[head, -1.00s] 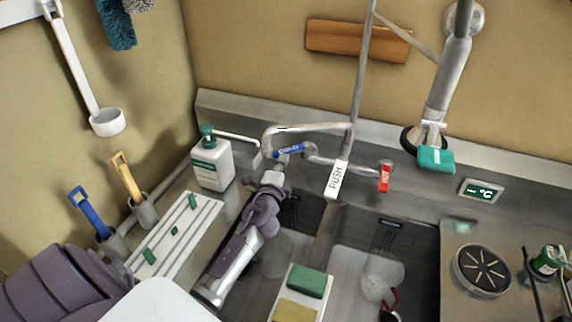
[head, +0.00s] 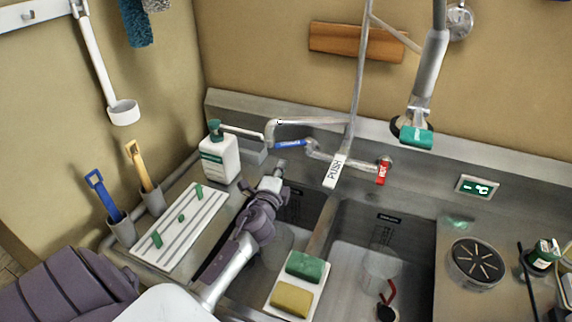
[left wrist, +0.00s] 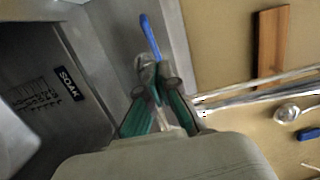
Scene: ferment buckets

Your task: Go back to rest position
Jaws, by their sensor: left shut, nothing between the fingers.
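My left gripper (head: 280,171) is shut and empty, at the back edge of the left sink basin, just below the cold tap's blue lever (head: 290,144). A small gap shows between its tip and the lever. In the left wrist view its green-padded fingers (left wrist: 158,92) come together, with the tap's metal body and blue lever (left wrist: 149,36) beyond them. My left arm reaches in from the lower left over the left basin. My right gripper is not in view.
A soap bottle (head: 219,157) and a white ribbed board (head: 182,228) stand left of the arm. Green and yellow sponges sit on a white tray (head: 270,295) at the front. A clear jug (head: 380,270) stands in the right basin. The hot tap's red lever (head: 383,171) is at the right.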

